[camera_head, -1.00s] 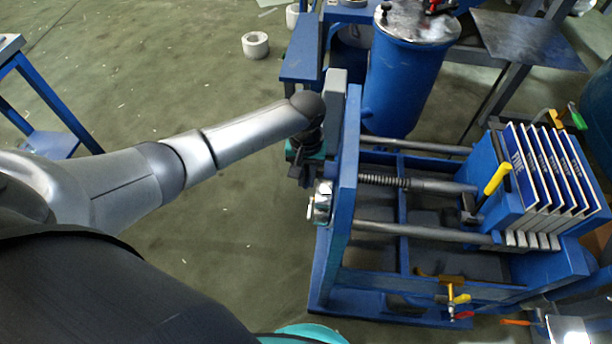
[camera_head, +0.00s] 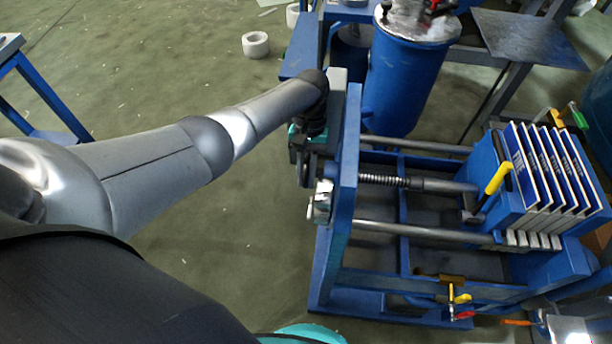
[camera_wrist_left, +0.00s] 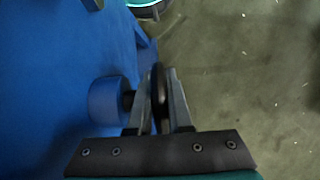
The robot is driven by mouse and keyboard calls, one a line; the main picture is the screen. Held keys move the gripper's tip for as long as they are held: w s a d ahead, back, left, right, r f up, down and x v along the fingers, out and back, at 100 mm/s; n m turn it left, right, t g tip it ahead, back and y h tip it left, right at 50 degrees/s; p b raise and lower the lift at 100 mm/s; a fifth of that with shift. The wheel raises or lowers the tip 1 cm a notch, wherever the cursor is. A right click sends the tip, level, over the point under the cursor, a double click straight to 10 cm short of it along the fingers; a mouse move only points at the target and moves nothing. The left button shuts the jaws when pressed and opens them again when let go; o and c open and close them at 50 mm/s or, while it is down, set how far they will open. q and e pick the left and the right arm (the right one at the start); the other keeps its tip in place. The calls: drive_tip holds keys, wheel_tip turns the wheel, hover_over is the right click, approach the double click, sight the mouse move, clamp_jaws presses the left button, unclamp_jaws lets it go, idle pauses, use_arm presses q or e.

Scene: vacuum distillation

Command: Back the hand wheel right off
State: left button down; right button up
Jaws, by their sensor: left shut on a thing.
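The hand wheel's dark rim (camera_wrist_left: 158,88) shows edge-on in the left wrist view, between the two fingers of my left gripper (camera_wrist_left: 157,75). The fingers are shut on it. In the head view my left gripper (camera_head: 304,158) is at the outer side of the press's blue end plate (camera_head: 345,175), and the wheel is mostly hidden behind it. A shiny metal piece (camera_head: 321,201) shows just below the gripper by that plate. The threaded spindle (camera_head: 385,180) runs from the plate toward the plate stack. My right gripper is not in view.
The blue press frame holds a stack of blue-and-white plates (camera_head: 548,175) at right. A yellow-handled lever (camera_head: 497,178) stands beside them. A blue tank (camera_head: 400,80) is close behind the press. The floor at left is mostly clear, with a white ring (camera_head: 255,45) on it.

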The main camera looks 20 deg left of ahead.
use_arm(q)
drive_tip(key=c, duration=1.2)
unclamp_jaws()
drive_tip(key=shift+a, duration=0.1)
drive_tip(key=o, duration=0.3)
drive_tip(key=shift+o, duration=0.3)
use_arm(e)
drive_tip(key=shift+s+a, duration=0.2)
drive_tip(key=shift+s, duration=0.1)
use_arm(q)
drive_tip(key=p+v, duration=0.3)
drive_tip(key=v, duration=1.2)
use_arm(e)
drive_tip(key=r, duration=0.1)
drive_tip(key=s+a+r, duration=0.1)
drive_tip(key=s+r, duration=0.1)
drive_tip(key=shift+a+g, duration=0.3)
use_arm(q)
drive_tip(key=shift+w, duration=0.1)
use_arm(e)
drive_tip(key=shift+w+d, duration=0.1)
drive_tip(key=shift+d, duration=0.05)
